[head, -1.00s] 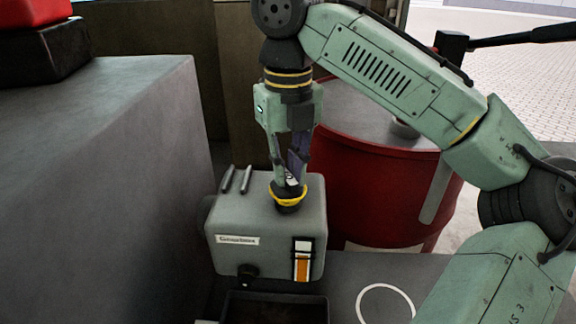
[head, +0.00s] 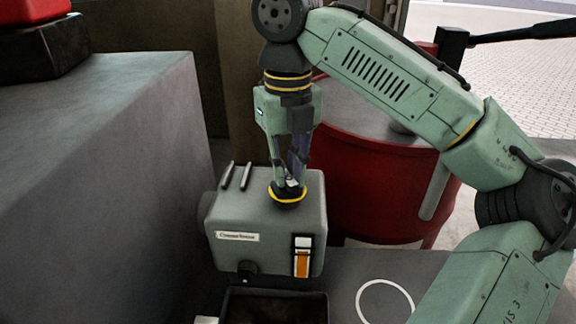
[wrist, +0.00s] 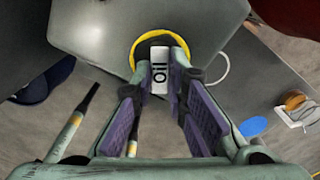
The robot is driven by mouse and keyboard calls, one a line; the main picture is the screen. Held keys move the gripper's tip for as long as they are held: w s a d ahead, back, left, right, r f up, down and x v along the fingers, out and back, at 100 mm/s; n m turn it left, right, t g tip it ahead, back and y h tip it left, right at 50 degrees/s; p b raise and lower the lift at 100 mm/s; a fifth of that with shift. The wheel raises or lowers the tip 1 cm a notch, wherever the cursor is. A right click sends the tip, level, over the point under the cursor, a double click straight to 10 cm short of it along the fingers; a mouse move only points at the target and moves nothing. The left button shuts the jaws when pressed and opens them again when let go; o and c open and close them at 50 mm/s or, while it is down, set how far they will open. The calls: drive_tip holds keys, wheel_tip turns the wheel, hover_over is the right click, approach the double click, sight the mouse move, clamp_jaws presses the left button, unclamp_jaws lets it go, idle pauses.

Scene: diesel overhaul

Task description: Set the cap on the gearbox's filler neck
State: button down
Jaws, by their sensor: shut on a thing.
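The grey gearbox (head: 265,215) stands on the bench, with a label and an orange-striped gauge on its front. My gripper (head: 288,181) points down over its top and is shut on the cap (wrist: 158,76), whose white grip reads "oil" in the wrist view. A yellow ring (head: 287,198) shows directly under the fingertips on the gearbox top, and in the wrist view it curves around the far side of the cap grip. The cap is at the filler neck, low against the gearbox top. The neck is mostly hidden, and I cannot tell whether the cap is fully seated.
A red drum (head: 370,195) stands behind right. A large grey block (head: 110,170) fills the left.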

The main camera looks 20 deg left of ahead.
idle(0.3)
drive_tip(key=c, duration=1.5)
unclamp_jaws()
drive_tip(key=shift+r, duration=3.7)
